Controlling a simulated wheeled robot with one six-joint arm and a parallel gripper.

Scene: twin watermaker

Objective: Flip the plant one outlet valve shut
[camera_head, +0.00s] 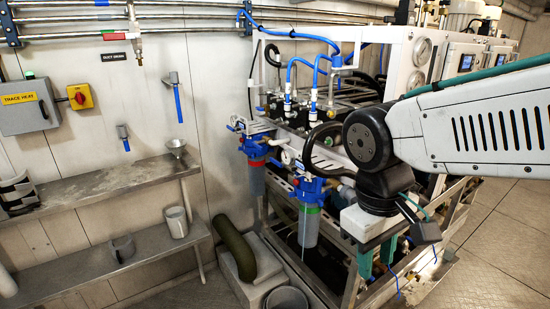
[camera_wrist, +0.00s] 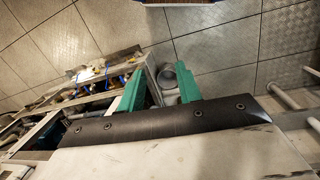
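My gripper (camera_head: 377,256) hangs low at the right of the head view, in front of the watermaker frame. In the wrist view its two green fingers (camera_wrist: 161,88) stand apart with nothing between them, so it is open and empty. The watermaker skid (camera_head: 330,90) has blue-capped filter housings (camera_head: 308,225) and blue hoses left of my arm. I cannot tell which part is the plant one outlet valve. A blue-handled valve (camera_head: 178,100) and a smaller one (camera_head: 124,138) are on the wall at left. My arm hides part of the skid.
Metal shelves (camera_head: 95,190) run along the left wall, with a grey mug-like pot (camera_head: 122,248) and a pale cup (camera_head: 176,222). A grey bin (camera_head: 287,298) stands on the floor near a thick green hose (camera_head: 234,248). Tiled floor (camera_head: 500,240) is free at right.

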